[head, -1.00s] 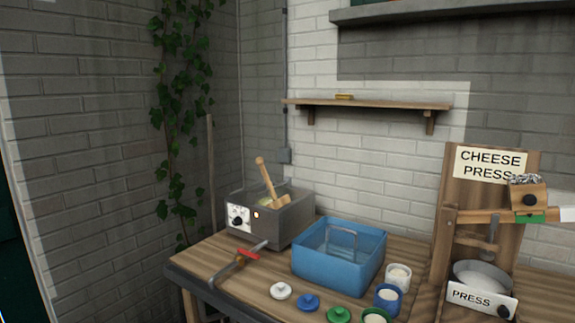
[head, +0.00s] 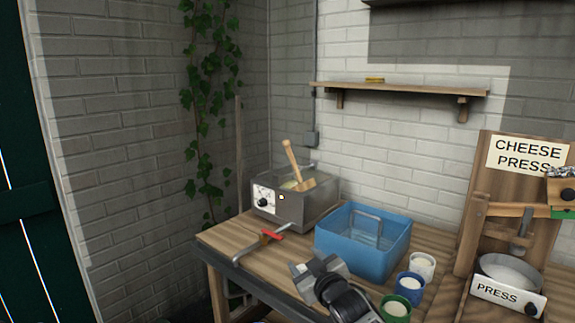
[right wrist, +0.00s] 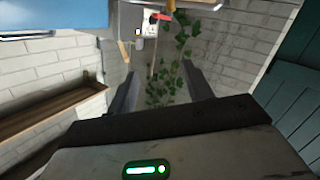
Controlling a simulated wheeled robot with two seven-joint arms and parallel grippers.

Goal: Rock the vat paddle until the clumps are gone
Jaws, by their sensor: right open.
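The grey metal vat (head: 310,212) stands at the back left of the table, with a dial and a small lit lamp on its front. The wooden paddle (head: 290,155) leans up and left out of it. A little pale content (head: 289,185) shows inside; I cannot tell whether it holds clumps. My right gripper (head: 318,266) is open and empty, in front of the blue tub and apart from the paddle. In the right wrist view, the paddle handle (right wrist: 124,50) shows beyond the fingers. My left gripper is not in view.
The blue tub (head: 340,257) stands right of the vat. Several cups, such as the white cup (head: 422,268), and the cheese press (head: 525,160) are at right. A wall shelf (head: 400,89) hangs above.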

